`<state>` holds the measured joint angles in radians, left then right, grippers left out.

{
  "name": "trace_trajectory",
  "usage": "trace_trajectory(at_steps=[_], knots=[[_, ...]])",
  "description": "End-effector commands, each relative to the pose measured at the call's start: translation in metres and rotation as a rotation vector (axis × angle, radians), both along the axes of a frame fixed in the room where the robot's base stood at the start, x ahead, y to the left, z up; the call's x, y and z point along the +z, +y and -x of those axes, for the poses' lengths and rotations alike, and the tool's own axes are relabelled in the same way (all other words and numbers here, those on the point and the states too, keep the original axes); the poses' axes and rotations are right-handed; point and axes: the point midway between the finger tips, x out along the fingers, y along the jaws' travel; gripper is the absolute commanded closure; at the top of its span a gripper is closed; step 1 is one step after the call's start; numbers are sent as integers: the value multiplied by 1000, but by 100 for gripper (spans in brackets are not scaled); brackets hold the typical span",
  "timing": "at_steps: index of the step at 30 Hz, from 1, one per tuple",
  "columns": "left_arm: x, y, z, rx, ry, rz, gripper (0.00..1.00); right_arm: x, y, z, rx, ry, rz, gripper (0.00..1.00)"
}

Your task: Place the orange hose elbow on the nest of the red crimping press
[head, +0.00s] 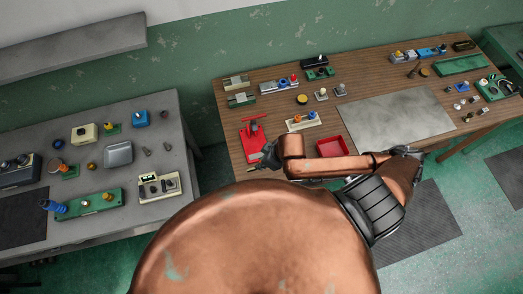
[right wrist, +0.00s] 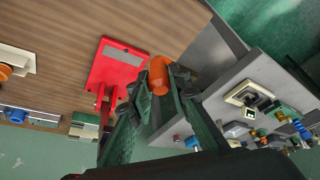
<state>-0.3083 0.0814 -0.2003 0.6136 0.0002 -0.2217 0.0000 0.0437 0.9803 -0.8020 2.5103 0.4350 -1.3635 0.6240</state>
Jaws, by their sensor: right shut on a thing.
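The red crimping press (head: 254,136) stands at the left front corner of the wooden bench in the head view. Its red base with a grey plate shows in the right wrist view (right wrist: 117,66). My right gripper (head: 260,163) is low beside the press's front end. In the right wrist view my right gripper (right wrist: 161,88) is shut on the orange hose elbow (right wrist: 159,72). The elbow appears just right of the red base there, near the bench edge; whether it touches the base I cannot tell. The elbow cannot be made out in the head view. My left gripper is not in view.
A cream holder (head: 303,121) with orange and blue parts and a red tray (head: 332,146) stand right of the press. A grey mat (head: 395,119) lies bare mid-bench. A gap separates the bench from the grey table (head: 150,201) at left, which holds several devices.

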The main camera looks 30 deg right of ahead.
Motion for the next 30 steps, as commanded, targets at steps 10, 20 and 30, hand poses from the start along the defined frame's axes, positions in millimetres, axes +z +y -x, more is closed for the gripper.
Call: trace_trajectory(at_steps=[10, 20, 30], knots=[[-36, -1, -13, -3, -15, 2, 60, -27, -36, -53, -6, 1, 3, 100], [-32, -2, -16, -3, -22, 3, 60, -76, -57, -88, -4, 1, -1, 100], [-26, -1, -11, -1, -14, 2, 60, -110, -62, -95, -2, 3, -1, 100]])
